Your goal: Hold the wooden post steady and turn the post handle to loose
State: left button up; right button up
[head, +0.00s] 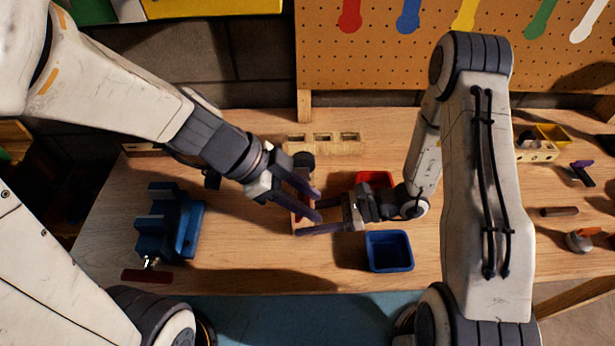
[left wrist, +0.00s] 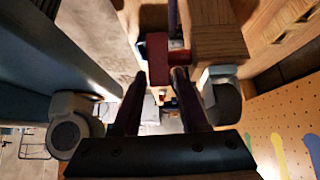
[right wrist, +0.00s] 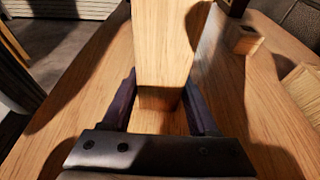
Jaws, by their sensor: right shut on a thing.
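The wooden post (right wrist: 163,50) stands between the fingers of my right gripper (right wrist: 165,95) in the right wrist view. That gripper is shut on it. In the head view the post (head: 302,231) is mostly hidden behind both grippers. The post handle (left wrist: 157,60) is a red bar on the side of the post (left wrist: 220,45) in the left wrist view. My left gripper (left wrist: 160,75) is open, with its fingertips on either side of the lower part of the handle. I cannot tell whether they touch it. In the head view my left gripper (head: 318,204) crosses close to my right gripper (head: 311,219).
A blue vise (head: 165,225) stands at the left of the bench. A blue bin (head: 389,251) and a red bin (head: 374,179) are near my right gripper. A wooden block with slots (head: 322,144) lies behind. Small tools lie at the right.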

pick_arm(q)
jog(key=shift+r, duration=0.1)
jog(key=shift+w+a+r, duration=0.1)
jog(key=shift+a+r, duration=0.15)
jog(key=shift+r, duration=0.05)
jog(key=v, duration=1.1)
